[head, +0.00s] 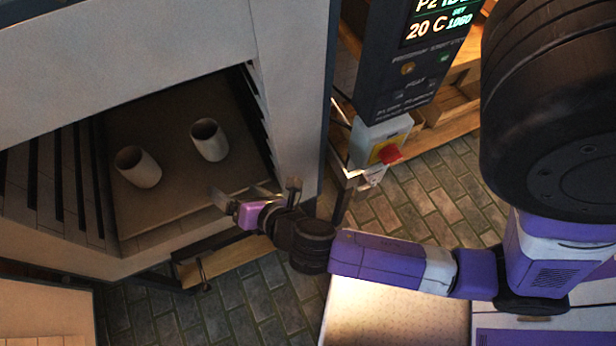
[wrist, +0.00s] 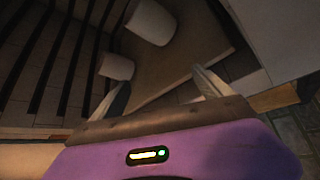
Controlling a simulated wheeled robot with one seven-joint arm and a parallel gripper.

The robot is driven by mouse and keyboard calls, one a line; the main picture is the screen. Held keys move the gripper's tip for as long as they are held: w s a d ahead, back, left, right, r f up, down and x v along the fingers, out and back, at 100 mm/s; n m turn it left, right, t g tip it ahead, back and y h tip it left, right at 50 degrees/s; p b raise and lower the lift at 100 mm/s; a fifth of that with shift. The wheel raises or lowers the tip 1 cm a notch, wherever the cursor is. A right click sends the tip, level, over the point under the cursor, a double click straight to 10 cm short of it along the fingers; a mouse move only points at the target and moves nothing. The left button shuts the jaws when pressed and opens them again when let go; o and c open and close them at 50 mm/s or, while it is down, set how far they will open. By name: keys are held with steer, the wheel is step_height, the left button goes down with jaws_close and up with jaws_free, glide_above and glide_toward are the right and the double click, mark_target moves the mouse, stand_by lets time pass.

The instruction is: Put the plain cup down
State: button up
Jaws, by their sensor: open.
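Two plain pale cups, one at left (head: 146,172) and one at right (head: 212,147), stand apart on the grey shelf (head: 165,208) inside the open kiln, mouths showing. Neither has visible decoration, so I cannot tell which one the task names. My gripper (head: 255,188) is at the shelf's front right edge, open and empty, apart from both cups. In the wrist view, my gripper's (wrist: 162,79) two fingers are spread with bare shelf between them. One cup (wrist: 151,22) is ahead at the top, and another (wrist: 115,67) is just beyond the left finger.
The kiln's right wall (head: 295,100) rises close beside my gripper. Dark slatted walls flank the shelf. A control box (head: 410,60) with a lit display and a red button (head: 389,154) stand to the right. Brick floor (head: 240,305) lies below.

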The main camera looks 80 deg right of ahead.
steer(key=s+a+r+m+t+y, duration=0.1)
steer(key=s+a+r+m+y, duration=0.1)
steer(key=s+a+m+y, duration=0.5)
steer(key=s+r+m+t+h, duration=0.1)
steer(key=s+r+m+t, duration=0.1)
steer(key=s+r+m, duration=0.9)
steer(key=r+m, duration=0.1)
steer(key=m, duration=0.2)
steer(key=shift+s+t, duration=0.15)
steer(key=shift+t, duration=0.25)
